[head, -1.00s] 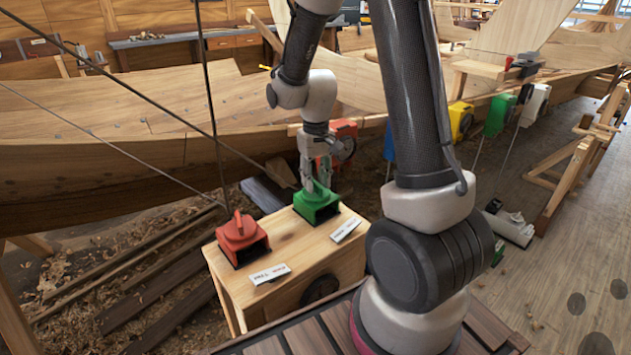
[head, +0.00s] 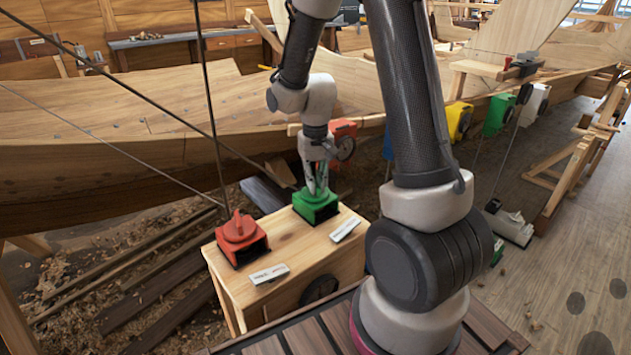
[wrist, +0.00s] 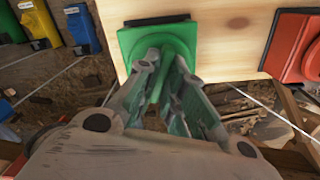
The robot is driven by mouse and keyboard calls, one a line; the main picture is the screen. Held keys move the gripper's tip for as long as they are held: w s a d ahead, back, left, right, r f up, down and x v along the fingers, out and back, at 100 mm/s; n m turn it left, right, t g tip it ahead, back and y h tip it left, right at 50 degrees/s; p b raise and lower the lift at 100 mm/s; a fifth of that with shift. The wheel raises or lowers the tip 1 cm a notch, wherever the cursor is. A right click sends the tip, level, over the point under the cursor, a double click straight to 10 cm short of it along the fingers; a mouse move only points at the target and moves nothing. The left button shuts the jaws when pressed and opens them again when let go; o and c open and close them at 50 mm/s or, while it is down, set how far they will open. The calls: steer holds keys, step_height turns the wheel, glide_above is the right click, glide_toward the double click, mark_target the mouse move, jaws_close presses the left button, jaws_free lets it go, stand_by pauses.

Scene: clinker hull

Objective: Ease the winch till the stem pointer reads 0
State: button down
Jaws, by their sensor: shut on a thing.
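A green winch box (head: 316,203) stands on the right part of a wooden bench, and my gripper (head: 317,188) is directly above it, pointing down. In the wrist view the green winch (wrist: 128,45) has a raised green handle (wrist: 161,80) between my fingers, and the gripper (wrist: 172,70) is shut on it. A red winch (head: 241,238) with a knob on top sits on the left part of the same bench, apart from my gripper. I cannot make out a stem pointer or its reading in either view.
The wooden bench (head: 290,239) carries two small white labels (head: 269,273). A long planked hull (head: 110,130) lies behind it. Thin lines cross at the left. Yellow (head: 459,119) and green boxes hang at the right, above open floor (head: 560,270).

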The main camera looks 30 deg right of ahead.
steer(key=c, duration=1.5)
jaws_free()
step_height(320, 180, up, 12)
